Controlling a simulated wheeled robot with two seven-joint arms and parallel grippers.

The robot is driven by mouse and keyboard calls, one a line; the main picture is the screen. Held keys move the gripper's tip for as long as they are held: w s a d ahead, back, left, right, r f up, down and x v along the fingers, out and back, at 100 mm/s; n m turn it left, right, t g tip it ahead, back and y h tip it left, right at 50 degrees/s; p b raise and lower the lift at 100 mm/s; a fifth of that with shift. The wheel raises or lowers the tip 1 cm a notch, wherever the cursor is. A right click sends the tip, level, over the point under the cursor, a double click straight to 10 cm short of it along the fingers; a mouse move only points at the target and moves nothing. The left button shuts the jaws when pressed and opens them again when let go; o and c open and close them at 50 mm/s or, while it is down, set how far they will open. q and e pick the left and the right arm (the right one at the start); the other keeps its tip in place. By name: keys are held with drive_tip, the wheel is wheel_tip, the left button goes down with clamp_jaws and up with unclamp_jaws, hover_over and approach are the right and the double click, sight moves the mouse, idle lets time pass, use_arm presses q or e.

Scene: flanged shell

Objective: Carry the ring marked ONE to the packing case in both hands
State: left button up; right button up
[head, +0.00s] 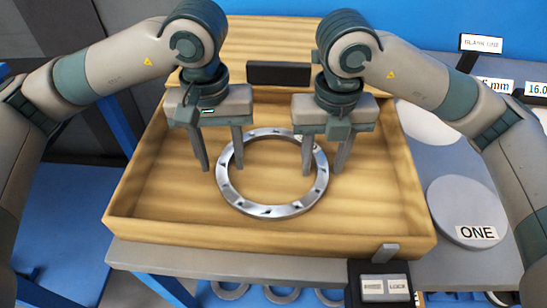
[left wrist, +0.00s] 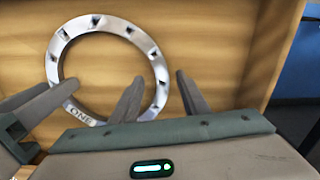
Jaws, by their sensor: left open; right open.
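The metal ring (head: 267,211), a flat silver flange with several holes, lies flat in the wooden packing case (head: 270,232). In the left wrist view the ring (left wrist: 157,68) shows a ONE label on its rim. My left gripper (head: 222,166) is open, its fingers on either side of the ring's left rim, one inside and one outside. My right gripper (head: 322,170) is open, its fingers likewise on either side of the right rim. Neither is closed on the ring. Whether the fingers touch it I cannot tell.
The case's lid stands open at the back, with a dark block (head: 279,73) on it. A latch with a LOCK label (head: 386,287) is at the front. A grey disc marked ONE (head: 465,208) lies to the right. More rings show below the table.

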use_arm(q)
wheel_tip(320, 180, up, 10)
drive_tip(key=shift+r, duration=0.25)
idle(0.5)
use_arm(e)
wheel_tip(320, 180, up, 12)
idle(0.7)
drive_tip(key=shift+r, duration=0.1)
idle(0.3)
use_arm(q)
wheel_tip(320, 180, up, 22)
drive_tip(key=p, duration=2.2)
use_arm(e)
wheel_tip(320, 180, up, 22)
